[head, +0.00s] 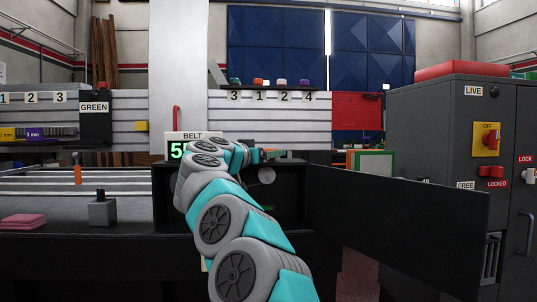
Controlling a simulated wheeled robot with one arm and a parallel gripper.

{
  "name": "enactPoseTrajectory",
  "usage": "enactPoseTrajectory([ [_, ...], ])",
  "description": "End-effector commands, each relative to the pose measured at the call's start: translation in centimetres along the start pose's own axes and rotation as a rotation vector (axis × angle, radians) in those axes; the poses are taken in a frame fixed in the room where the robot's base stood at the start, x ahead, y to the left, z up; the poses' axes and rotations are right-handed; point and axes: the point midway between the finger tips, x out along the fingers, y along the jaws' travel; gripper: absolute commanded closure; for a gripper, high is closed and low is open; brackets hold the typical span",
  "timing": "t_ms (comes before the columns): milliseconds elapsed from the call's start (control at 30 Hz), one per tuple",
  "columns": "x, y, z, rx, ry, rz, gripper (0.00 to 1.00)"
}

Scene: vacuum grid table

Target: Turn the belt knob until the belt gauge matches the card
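The belt gauge (177,150), labelled BELT, stands left of centre and shows green digits beginning with 5; my arm covers its right part. My gripper (264,155) is at the far end of my arm, level with the top of an open dark cabinet. The gripper is small and partly hidden by my wrist, so its fingers cannot be made out. A round pale grey disc (267,175) shows inside the cabinet just below the gripper; I cannot tell whether it is the belt knob. I cannot identify the card for certain.
The dark cabinet door (400,207) stands open to the right. A tall grey cabinet (440,130) with a yellow and red OFF switch (486,139) is beyond it. A grey block (102,211) and pink pads (22,221) lie on the left worktop.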

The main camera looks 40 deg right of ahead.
Motion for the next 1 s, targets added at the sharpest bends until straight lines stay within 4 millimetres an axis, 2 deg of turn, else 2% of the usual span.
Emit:
enactPoseTrajectory([
  [400,0.71,0.15,-0.08,0.003,0.001,0.001,0.11],
  [1000,0.69,0.12,-0.06,0.002,0.001,0.001,0.78],
])
